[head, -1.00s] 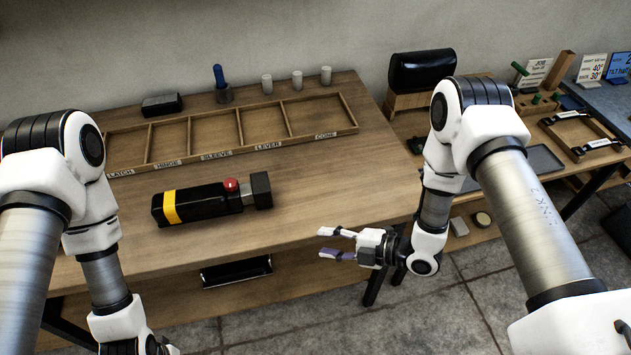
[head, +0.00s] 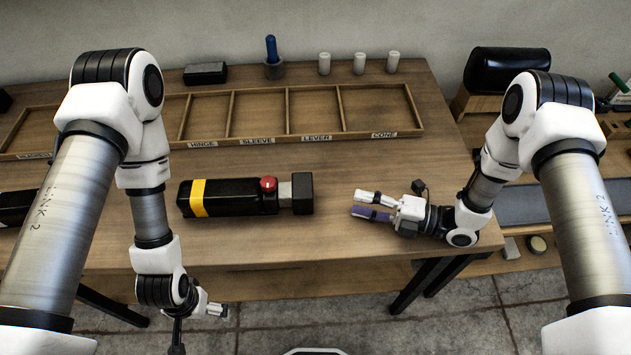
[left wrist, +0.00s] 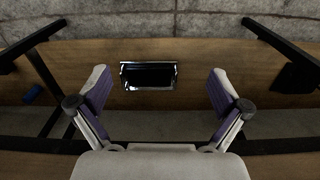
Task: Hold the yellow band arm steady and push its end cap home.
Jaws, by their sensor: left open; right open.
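The yellow band arm (head: 230,196) lies on the table, a black block with a yellow band near its left end and a red knob on top. Its black end cap (head: 303,193) is at the right end, with a bare grey length between the cap and the body. My right gripper (head: 372,205) is open and empty, to the right of the cap and apart from it, pointing left. My left gripper (head: 222,310) is low in front of the table edge, below the arm. In the left wrist view its fingers (left wrist: 160,95) are spread with nothing between them.
A divided wooden tray (head: 265,139) with labelled compartments lies behind the arm. A blue-handled tool in a cup (head: 273,68), a black box (head: 205,73) and white cylinders (head: 359,64) stand at the back. Another black piece (head: 15,207) lies at far left. A shiny black-centred item (left wrist: 148,76) shows in the left wrist view.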

